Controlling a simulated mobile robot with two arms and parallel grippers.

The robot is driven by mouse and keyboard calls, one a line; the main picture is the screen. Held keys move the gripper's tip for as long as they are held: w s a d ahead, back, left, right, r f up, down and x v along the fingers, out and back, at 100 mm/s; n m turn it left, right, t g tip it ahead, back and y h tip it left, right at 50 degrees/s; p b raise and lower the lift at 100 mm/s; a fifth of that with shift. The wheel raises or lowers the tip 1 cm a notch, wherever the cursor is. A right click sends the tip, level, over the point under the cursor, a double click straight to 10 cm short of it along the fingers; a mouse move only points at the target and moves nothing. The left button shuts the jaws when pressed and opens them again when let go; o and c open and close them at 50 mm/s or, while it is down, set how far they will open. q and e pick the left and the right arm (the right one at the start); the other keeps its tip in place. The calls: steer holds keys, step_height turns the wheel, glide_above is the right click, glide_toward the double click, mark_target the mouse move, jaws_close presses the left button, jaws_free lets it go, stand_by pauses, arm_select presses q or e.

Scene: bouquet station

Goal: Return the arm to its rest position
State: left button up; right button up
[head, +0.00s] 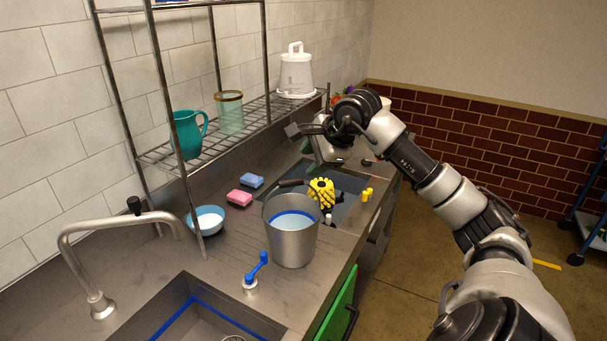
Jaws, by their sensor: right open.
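My right arm comes in from the lower right and reaches up over the far part of the steel counter. Its gripper (308,130) is open, with nothing seen between its fingers, and is beside the wire rack's lower shelf. My left gripper is not in the head view. A metal bucket (291,246) with a blue band inside stands on the counter, nearer than my right gripper. A teal pitcher (187,136) and a clear greenish glass vessel (229,115) stand on the rack's shelf.
A white lidded container (296,72) is at the shelf's far end. Pink (239,198) and blue (252,181) sponges, a bowl (207,219), a yellow brush-like item (321,192) and a curved faucet (100,303) crowd the counter.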

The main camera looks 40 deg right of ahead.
steer(key=shift+s+r, duration=0.25)
steer(key=shift+r, duration=0.1)
stand_by(0.3)
